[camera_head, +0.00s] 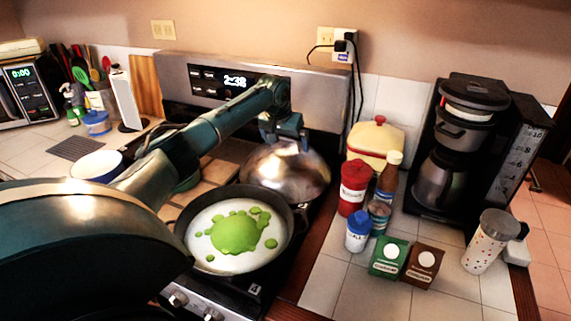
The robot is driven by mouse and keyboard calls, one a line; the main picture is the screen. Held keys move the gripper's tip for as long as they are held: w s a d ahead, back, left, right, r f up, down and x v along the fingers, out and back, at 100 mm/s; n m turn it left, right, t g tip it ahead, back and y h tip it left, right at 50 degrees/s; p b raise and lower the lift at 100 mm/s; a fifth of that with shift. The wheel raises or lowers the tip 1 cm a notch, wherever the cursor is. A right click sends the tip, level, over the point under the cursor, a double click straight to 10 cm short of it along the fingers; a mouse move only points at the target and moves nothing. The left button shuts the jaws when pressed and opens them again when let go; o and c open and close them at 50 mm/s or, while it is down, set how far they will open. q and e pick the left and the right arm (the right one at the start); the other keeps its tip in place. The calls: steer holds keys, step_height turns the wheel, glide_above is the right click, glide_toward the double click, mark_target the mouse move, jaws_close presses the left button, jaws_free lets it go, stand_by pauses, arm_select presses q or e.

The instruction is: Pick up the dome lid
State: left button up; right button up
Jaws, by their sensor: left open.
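The dome lid (287,176) is a shiny rounded metal cover on the stove, behind and to the right of the front pan. My left gripper (284,143) is right above the top of the lid, fingers pointing down. It is open. The lid's knob is hidden behind the fingers, so I cannot tell whether they touch it. My right gripper is not in view.
A dark pan (236,229) with white and green contents sits in front of the lid. A yellow container (376,142), a red jar (353,187) and small bottles stand to the right. A coffee maker (462,150) is farther right.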

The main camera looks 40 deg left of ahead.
arm_select(q)
steer(key=shift+c, duration=0.2)
steer(key=shift+r, duration=0.15)
steer(key=c, duration=1.7)
